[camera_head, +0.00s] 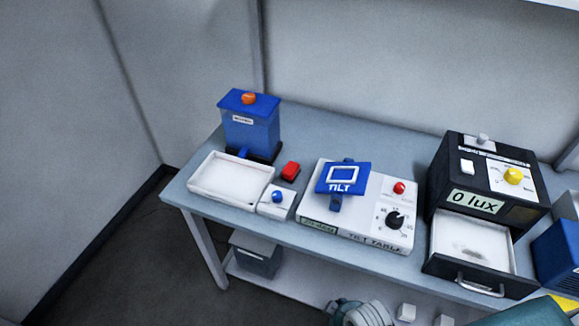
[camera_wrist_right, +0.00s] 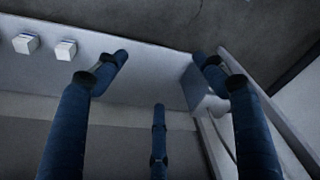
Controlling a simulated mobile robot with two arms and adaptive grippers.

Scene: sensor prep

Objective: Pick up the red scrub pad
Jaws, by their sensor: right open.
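The red scrub pad (camera_head: 290,171) is a small red block lying on the grey-blue table (camera_head: 400,140). It sits between the blue box with the orange knob and the white tilt table. My right gripper (camera_wrist_right: 160,62) shows in the right wrist view with its blue fingers spread apart and nothing between them. The pad is not visible in that view, which looks toward a pale shelf and the dark floor. My left gripper is not in view.
Around the pad are a shallow white tray (camera_head: 228,183), a white block with a blue button (camera_head: 277,200) and the tilt table (camera_head: 360,229). A black lux box (camera_head: 450,202) has its drawer open. White cubes (camera_wrist_right: 66,50) sit on the lower shelf. Clear table lies behind the pad.

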